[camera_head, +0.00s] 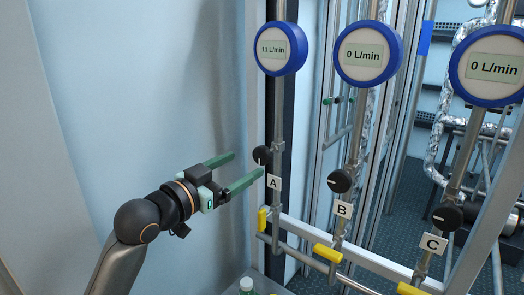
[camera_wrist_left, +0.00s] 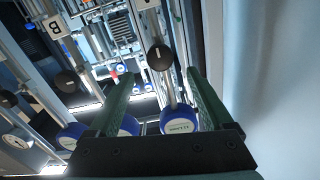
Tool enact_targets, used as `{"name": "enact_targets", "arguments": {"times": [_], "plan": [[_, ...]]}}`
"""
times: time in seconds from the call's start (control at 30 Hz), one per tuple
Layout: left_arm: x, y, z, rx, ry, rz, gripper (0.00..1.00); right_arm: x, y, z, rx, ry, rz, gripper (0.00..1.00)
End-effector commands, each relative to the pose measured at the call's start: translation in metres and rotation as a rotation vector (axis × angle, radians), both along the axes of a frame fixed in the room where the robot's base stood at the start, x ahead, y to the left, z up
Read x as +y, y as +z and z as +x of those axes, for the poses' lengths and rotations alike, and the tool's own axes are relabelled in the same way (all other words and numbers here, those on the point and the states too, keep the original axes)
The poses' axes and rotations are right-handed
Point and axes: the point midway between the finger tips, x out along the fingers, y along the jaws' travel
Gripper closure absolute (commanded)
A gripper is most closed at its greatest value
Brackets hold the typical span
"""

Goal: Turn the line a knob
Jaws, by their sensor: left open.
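The line A knob (camera_head: 262,155) is black and round with a pale mark, on the vertical pipe just above the label A (camera_head: 273,182). The gauge above it (camera_head: 281,49) seems to read 11 L/min. My left gripper (camera_head: 247,164) has green fingers, open and empty, pointing at the line A pipe just left of the knob. In the left wrist view, the knob (camera_wrist_left: 160,57) shows just beyond the gap between the fingertips (camera_wrist_left: 163,74). I see no contact with it. My right gripper is not in view.
Line B has a knob (camera_head: 340,181) and a gauge (camera_head: 368,53) reading 0 L/min. Line C has a knob (camera_head: 447,216) and a gauge (camera_head: 490,68) reading 0 L/min. Yellow handles (camera_head: 328,253) sit low on the pipes. A blue wall (camera_head: 150,90) stands left.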

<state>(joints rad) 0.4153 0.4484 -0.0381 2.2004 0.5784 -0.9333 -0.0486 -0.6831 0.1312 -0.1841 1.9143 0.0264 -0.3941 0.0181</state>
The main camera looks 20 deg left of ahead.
Motion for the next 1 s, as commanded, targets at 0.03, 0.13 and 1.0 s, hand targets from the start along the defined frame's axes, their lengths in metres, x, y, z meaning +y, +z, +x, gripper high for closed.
{"name": "enact_targets", "arguments": {"times": [0.03,0.13,1.0], "plan": [[-0.005,0.003,0.011,0.000,-0.002,-0.003,0.16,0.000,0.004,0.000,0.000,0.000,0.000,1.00],[-0.012,0.002,0.030,0.001,-0.002,-0.004,0.16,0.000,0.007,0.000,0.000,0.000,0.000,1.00],[-0.029,-0.001,0.079,0.000,0.000,0.001,0.28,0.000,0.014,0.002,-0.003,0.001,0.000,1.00]]}}
